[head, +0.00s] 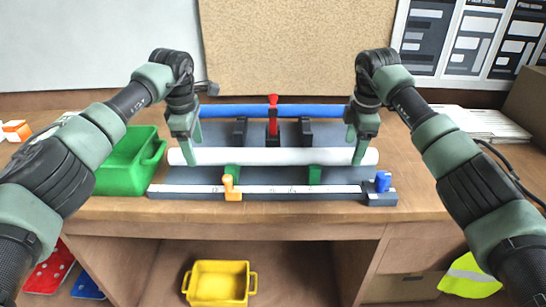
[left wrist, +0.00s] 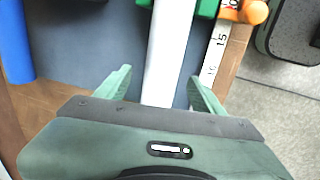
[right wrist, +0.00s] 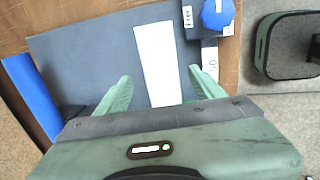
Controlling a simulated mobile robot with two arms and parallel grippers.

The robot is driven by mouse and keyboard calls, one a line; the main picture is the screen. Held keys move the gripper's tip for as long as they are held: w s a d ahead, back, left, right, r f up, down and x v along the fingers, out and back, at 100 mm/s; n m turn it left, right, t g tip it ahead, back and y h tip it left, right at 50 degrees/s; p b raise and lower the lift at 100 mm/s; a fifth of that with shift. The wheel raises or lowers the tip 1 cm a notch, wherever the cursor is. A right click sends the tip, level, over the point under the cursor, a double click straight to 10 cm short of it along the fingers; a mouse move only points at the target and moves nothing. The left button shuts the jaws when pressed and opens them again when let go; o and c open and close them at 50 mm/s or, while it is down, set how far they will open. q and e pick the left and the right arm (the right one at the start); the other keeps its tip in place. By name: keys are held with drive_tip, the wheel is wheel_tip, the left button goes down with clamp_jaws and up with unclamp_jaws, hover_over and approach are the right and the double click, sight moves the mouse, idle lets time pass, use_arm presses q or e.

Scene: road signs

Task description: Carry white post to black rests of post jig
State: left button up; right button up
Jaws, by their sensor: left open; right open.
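The white post (head: 270,156) lies level across the front part of the post jig (head: 200,177), at the green rests (head: 232,171). The black rests (head: 240,128) stand behind it, empty, with a second one to the right (head: 305,129). My left gripper (head: 190,154) is open at the post's left end. In the left wrist view the post (left wrist: 167,60) runs between its fingers (left wrist: 160,88). My right gripper (head: 357,154) is open at the right end. In the right wrist view the post (right wrist: 158,60) lies between its fingers (right wrist: 160,88). Finger contact cannot be told.
An orange knob (head: 231,188) and a blue knob (head: 383,182) sit on the front scale. A green bin (head: 125,170) is at the left. A yellow crate (head: 219,284) is below the table.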

use_arm(q)
drive_tip(key=shift+f, duration=0.85)
use_arm(e)
drive_tip(key=shift+f, duration=0.85)
use_arm(q)
drive_tip(key=shift+w+f, duration=0.2)
drive_tip(key=shift+f, duration=0.25)
use_arm(e)
drive_tip(key=shift+w+f, duration=0.2)
drive_tip(key=shift+f, duration=0.25)
use_arm(q)
drive_tip(key=shift+c, duration=0.3)
use_arm(e)
drive_tip(key=shift+c, duration=0.3)
use_arm(q)
clamp_jaws()
use_arm(e)
drive_tip(key=shift+s, duration=0.1)
clamp_jaws()
use_arm(q)
drive_tip(key=shift+r, duration=0.15)
use_arm(e)
drive_tip(key=shift+r, duration=0.15)
